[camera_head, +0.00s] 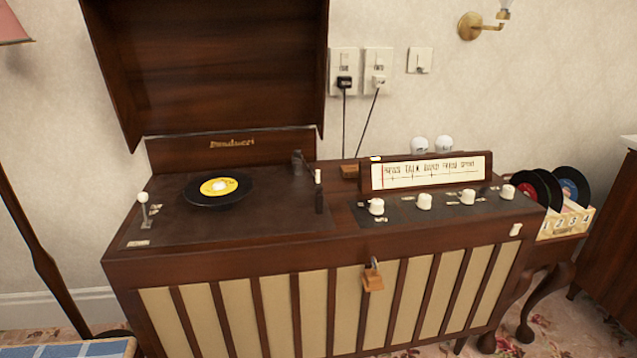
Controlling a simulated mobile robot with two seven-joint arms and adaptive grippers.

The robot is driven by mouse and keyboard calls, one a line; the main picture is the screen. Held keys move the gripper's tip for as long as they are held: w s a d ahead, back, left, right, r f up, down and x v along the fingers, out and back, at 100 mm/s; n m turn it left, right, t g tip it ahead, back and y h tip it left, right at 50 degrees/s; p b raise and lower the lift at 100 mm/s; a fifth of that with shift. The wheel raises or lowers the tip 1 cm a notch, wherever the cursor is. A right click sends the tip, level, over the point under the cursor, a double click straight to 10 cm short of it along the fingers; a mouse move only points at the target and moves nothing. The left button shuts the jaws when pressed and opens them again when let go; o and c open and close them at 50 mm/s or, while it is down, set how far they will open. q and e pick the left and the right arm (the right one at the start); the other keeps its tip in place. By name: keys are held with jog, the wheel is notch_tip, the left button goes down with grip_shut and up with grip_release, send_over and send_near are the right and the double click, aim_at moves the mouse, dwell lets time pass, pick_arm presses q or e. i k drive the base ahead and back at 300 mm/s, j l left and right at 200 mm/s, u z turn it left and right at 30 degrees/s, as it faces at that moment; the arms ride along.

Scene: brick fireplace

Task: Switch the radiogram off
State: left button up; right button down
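The radiogram (225,262) is a dark wooden cabinet with a striped front and its lid (205,65) raised on the left. A black record with a yellow label (219,187) lies on its left deck. A white-knobbed lever (144,205) stands at the deck's left. A dial panel (428,172) stands above a row of several white knobs (424,202). A small white switch or knob (515,230) sits at the front right corner. Neither of my grippers is in view.
Two wall sockets (361,60) behind the radiogram hold plugs with hanging cords. A separate wall switch (420,60) is to their right. A box of records (566,222) stands on a small table at the right. A lamp stand is at the left.

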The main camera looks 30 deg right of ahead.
aim_at(515, 231)
jog(key=z, duration=1.8)
